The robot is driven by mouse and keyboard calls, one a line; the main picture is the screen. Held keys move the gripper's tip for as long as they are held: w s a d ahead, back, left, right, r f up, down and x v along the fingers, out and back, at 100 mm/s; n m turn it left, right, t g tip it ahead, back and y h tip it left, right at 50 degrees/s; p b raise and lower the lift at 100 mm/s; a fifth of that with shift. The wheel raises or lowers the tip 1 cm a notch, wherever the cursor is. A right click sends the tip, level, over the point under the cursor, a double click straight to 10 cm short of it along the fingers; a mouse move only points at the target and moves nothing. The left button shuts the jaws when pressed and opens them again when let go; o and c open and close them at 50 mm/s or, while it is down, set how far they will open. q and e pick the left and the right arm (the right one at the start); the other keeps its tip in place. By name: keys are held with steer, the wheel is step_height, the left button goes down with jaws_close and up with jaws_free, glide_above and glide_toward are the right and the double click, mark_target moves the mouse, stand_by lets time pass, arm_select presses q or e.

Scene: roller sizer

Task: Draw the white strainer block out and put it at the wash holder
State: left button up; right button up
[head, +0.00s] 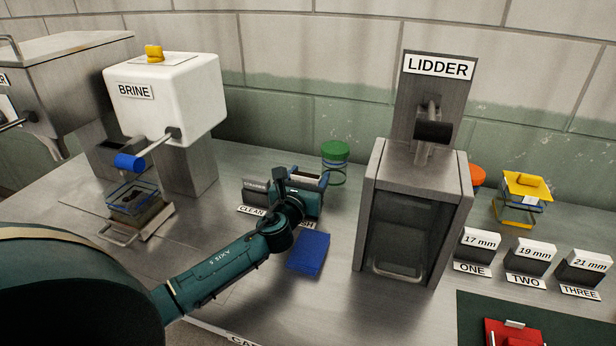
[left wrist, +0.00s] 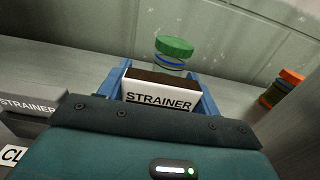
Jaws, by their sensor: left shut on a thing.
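The white strainer block (left wrist: 158,98), with a dark top and the word STRAINER on its face, sits between the blue fingers of my left gripper (left wrist: 165,88). In the head view my left gripper (head: 306,178) is shut on it near the back middle of the bench; only a little of the block shows there. The wash holder's label (head: 305,226) is mostly covered by my left wrist, and the holder itself is hidden. I cannot tell whether the block touches it. A grey strainer block (head: 255,188) stands just left, behind the CLEAN label (head: 250,210). My right gripper is out of view.
A blue block (head: 309,253) lies on the bench in front of my gripper. A green-lidded jar (head: 335,153) stands behind it. The LIDDER machine (head: 415,160) rises close on the right, the BRINE machine (head: 165,95) on the left. Size blocks (head: 530,255) stand far right.

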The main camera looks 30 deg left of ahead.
arm_select(q)
steer(key=shift+f+b, duration=1.5)
steer(key=shift+f, duration=0.4)
steer(key=o, duration=1.1)
steer(key=v, duration=1.3)
steer(key=shift+w+d+b, duration=0.1)
steer(key=shift+b, duration=0.2)
steer(key=shift+r, duration=0.1)
steer(key=shift+s, duration=0.2)
